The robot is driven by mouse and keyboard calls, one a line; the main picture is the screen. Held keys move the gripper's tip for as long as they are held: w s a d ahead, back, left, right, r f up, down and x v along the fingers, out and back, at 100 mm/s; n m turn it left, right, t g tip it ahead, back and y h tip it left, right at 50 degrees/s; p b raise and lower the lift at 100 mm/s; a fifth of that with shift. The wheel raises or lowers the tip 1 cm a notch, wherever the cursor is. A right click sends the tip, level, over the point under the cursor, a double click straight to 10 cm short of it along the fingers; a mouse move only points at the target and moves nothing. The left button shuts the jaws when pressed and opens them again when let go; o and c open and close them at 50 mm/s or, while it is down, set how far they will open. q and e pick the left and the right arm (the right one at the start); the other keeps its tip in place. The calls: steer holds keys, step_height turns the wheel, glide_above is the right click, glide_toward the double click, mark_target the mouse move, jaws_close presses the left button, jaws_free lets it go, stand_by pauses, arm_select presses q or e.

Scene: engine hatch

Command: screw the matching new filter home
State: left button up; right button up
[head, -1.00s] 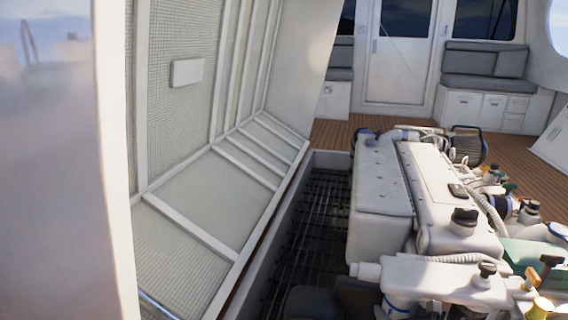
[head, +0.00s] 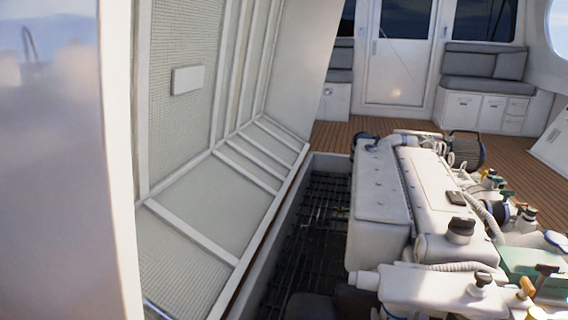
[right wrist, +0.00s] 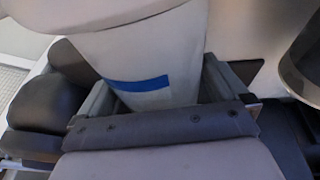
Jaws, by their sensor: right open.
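In the right wrist view a white, slightly tapered filter body (right wrist: 152,50) with a blue band stands between the jaws of my right gripper (right wrist: 165,97). The jaws are open, one on each side of it; I cannot tell whether either touches it. In the head view the white engine (head: 385,190) fills the right side. The filter in the jaws cannot be made out there. My left gripper is in neither current view.
A dark cylinder (right wrist: 304,58) stands close on the right in the wrist view. In the head view the raised hatch (head: 190,190) closes off the left. A dark grating (head: 312,215) lies beside the engine. Caps and handles (head: 525,288) stick up at the lower right.

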steer(key=shift+a+m+h, duration=0.2)
steer(key=shift+m+h, duration=0.2)
steer(key=shift+h, duration=0.1)
steer(key=shift+m+g+h, duration=0.4)
steer(key=shift+m+h, duration=0.5)
steer(key=shift+h, duration=0.2)
steer(key=shift+w+f+m+g+h+b, duration=0.15)
steer(key=shift+m+g+h+b, duration=0.5)
steer(key=shift+m+h, duration=0.45)
steer(key=shift+h, duration=0.4)
steer(key=shift+d, duration=0.1)
steer(key=shift+r, duration=0.2)
steer(key=c, duration=1.3)
steer(key=shift+o, duration=0.2)
steer(key=shift+d+r+n+t+y+p, duration=0.15)
steer(key=shift+r+n+t+y+p, duration=0.1)
steer(key=shift+n+y+p, duration=0.35)
steer(key=shift+f+n+t+y, duration=0.35)
steer(key=shift+n+y, duration=0.25)
steer(key=shift+y, duration=0.4)
